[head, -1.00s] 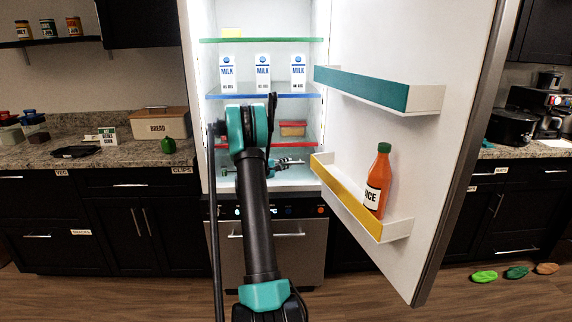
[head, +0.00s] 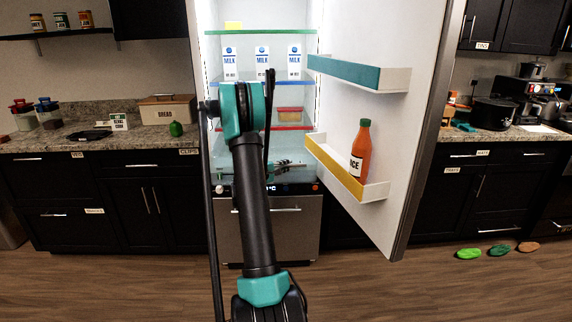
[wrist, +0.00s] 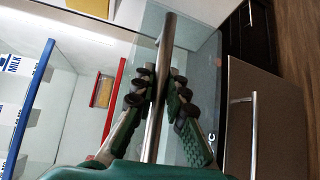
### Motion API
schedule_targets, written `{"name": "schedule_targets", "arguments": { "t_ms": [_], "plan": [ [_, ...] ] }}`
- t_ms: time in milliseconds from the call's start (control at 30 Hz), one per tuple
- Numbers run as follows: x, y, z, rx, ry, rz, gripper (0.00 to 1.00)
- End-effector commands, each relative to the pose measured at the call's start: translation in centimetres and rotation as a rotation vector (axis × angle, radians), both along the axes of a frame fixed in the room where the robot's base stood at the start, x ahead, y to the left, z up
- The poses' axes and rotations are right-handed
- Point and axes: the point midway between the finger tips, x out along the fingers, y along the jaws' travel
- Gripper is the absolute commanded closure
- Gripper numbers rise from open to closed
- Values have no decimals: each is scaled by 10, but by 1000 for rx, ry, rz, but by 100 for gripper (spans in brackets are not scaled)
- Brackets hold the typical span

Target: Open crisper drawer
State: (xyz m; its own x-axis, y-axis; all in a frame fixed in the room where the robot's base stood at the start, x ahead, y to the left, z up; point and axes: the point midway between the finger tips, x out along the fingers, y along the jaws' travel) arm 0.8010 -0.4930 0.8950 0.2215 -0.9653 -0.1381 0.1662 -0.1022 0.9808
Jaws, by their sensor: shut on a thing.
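The crisper drawer (wrist: 201,66) is a clear, glassy bin at the bottom of the open fridge, below the red-edged shelf (wrist: 115,95). In the wrist view its front stands out past the red shelf edge. A metal bar handle (wrist: 168,40) runs along its front. My gripper (wrist: 163,86) has its dark green fingers on both sides of the bar, shut on it. In the head view my gripper (head: 287,164) is at the drawer's front, low in the fridge. My arm hides the drawer's left part there.
The fridge door (head: 395,120) stands open at the right, with a juice bottle (head: 361,148) in its yellow-fronted bin. Milk cartons (head: 262,63) stand on the blue-edged shelf. A food container (head: 290,114) sits on the red one. The floor in front is clear.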

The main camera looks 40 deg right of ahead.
Motion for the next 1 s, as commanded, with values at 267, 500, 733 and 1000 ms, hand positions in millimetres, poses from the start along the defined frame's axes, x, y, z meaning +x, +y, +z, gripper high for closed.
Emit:
{"name": "schedule_targets", "arguments": {
  "t_ms": [267,500,733,1000],
  "plan": [
    [-3,3,0,0,0,2,100],
    [-2,3,0,0,0,3,81],
    [-3,3,0,0,0,1,78],
    [-6,18,2,0,1,3,78]
  ]
}}
